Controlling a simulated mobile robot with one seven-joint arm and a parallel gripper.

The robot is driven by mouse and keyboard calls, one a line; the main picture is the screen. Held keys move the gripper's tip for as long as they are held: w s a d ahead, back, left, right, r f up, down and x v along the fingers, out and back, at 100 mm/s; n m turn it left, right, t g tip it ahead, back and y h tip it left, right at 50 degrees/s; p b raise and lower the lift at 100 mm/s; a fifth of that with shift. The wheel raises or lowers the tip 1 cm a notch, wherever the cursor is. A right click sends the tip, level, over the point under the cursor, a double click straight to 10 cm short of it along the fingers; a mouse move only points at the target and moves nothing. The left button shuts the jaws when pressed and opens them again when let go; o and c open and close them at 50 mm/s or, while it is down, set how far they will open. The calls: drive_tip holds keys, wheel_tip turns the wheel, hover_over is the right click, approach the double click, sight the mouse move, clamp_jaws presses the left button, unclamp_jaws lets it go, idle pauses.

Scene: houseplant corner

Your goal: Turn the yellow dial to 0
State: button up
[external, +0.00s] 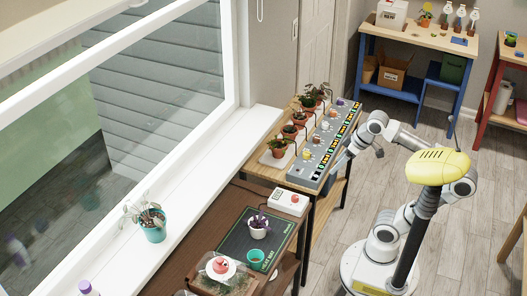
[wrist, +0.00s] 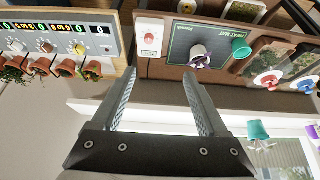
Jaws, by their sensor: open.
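The yellow dial (external: 306,155) sits at the near end of a long grey control panel (external: 317,172) in the external view. In the wrist view the yellow dial (wrist: 79,47) is at the left, on the panel's face, with a white dial (wrist: 47,46) beside it. Dark displays with lit digits run along the panel; I cannot read the yellow dial's value reliably. My gripper (wrist: 158,78) is open and empty, with its fingers apart. It is clear of the yellow dial, which lies to the left of the fingers in the wrist view.
Potted plants (external: 277,146) line the panel's window side. The mat bears a white pot with a purple plant (external: 259,228) and a teal pot (external: 255,258).

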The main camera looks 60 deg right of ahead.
wheel_tip(320, 180, up, 15)
drive_tip(key=w+p, duration=0.2)
drive_tip(key=p, duration=0.1)
drive_tip(key=n+g+p, duration=0.6)
drive_tip(key=n+p, duration=0.1)
drive_tip(key=p, duration=1.5)
hover_over(307, 153)
wheel_tip(307, 153, down, 21)
wheel_tip(307, 153, down, 17)
drive_tip(key=shift+a+r+b, duration=0.1)
drive_tip(key=shift+a+b, duration=0.05)
drive_tip(key=shift+b, duration=1.1)
